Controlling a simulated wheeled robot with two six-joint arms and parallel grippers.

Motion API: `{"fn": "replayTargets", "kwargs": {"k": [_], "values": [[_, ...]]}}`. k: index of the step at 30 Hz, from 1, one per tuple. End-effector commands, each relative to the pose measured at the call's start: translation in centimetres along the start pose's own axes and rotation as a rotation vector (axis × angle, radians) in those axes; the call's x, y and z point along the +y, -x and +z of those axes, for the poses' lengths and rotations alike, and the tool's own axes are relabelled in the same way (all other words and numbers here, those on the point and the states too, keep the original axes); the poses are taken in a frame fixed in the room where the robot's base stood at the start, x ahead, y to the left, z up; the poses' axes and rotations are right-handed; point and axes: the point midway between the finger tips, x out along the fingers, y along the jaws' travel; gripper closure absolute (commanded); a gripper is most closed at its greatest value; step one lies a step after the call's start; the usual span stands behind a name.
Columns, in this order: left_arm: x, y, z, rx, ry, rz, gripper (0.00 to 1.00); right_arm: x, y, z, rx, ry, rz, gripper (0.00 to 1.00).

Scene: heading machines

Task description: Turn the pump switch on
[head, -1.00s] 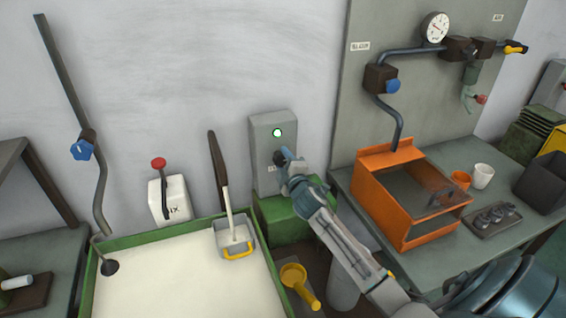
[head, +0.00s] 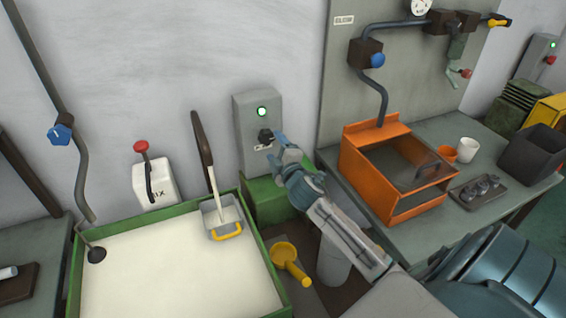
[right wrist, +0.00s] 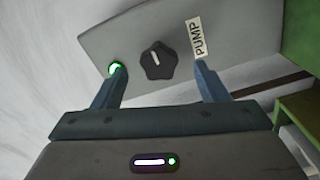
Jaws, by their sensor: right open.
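The pump switch is a black rotary knob (head: 265,136) on a grey box (head: 245,112) on the wall. A green lamp (head: 262,111) is lit above the knob. In the right wrist view the knob (right wrist: 157,61) carries a white pointer mark, between the lit green lamp (right wrist: 117,69) and a PUMP label (right wrist: 198,38). My right gripper (head: 277,144) is in front of the box, just below and right of the knob in the head view. In the wrist view its open fingers (right wrist: 155,85) are apart, with the knob beyond them and nothing held. My left gripper is not in view.
A green-rimmed tank (head: 256,232) of pale liquid lies below, with a scoop basket (head: 222,214) at its edge. A white box with a red-topped lever (head: 141,147) stands left. An orange hood (head: 354,178) sits on the right bench.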

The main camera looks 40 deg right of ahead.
Motion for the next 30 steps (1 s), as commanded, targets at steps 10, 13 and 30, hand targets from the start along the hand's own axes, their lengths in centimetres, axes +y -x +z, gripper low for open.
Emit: {"fn": "replayTargets", "kwargs": {"k": [10, 13, 30], "values": [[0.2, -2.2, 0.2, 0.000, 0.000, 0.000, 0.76, -0.3, 5.7, 0.2, -0.001, 0.002, -0.002, 0.33], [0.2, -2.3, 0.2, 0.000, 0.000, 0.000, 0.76, -0.1, 6.2, 0.1, -0.001, 0.000, -0.001, 0.33], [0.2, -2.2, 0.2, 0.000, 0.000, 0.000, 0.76, -0.1, 6.3, 0.1, -0.001, -0.001, -0.001, 0.33]]}}
